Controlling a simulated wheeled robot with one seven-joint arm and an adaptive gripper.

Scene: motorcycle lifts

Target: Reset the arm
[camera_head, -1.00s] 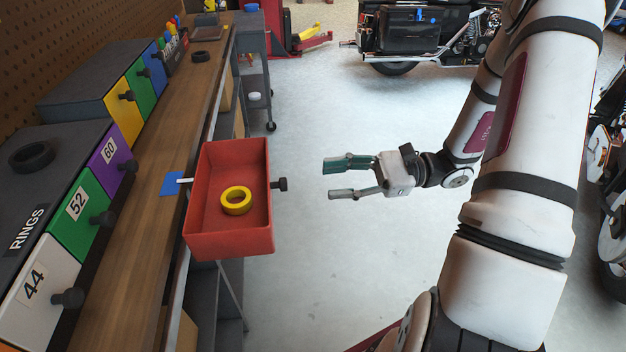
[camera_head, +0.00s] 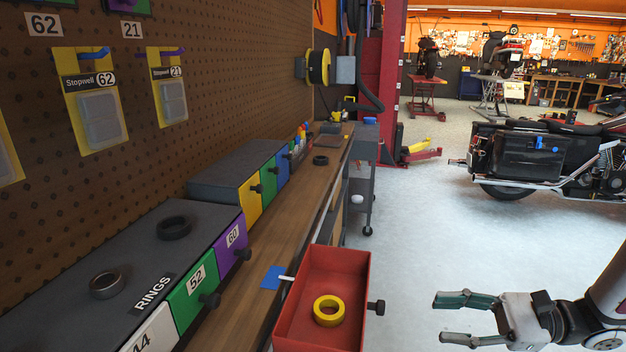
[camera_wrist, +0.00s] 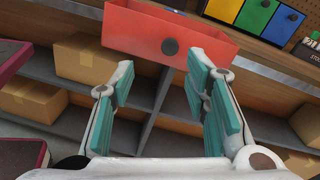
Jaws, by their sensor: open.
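My gripper (camera_head: 468,318) is at the lower right of the head view, open and empty, in free air to the right of a red drawer (camera_head: 365,290). The drawer sticks out past the bench edge with its black knob towards my gripper. A yellow ring (camera_head: 329,311) lies inside it. In the wrist view my gripper (camera_wrist: 168,85) shows its teal finger pads spread apart, with nothing between them. The red drawer (camera_wrist: 135,30) shows beyond the fingertips, apart from them. Most of my arm is out of the head view.
A wooden bench (camera_head: 262,250) carries a RINGS drawer cabinet (camera_head: 95,262) with dark rings on top. A blue piece (camera_head: 272,277) lies near the drawer. Packets hang on the pegboard (camera_head: 215,75). A motorcycle (camera_head: 530,155) stands at the right. The floor (camera_head: 425,220) between is clear.

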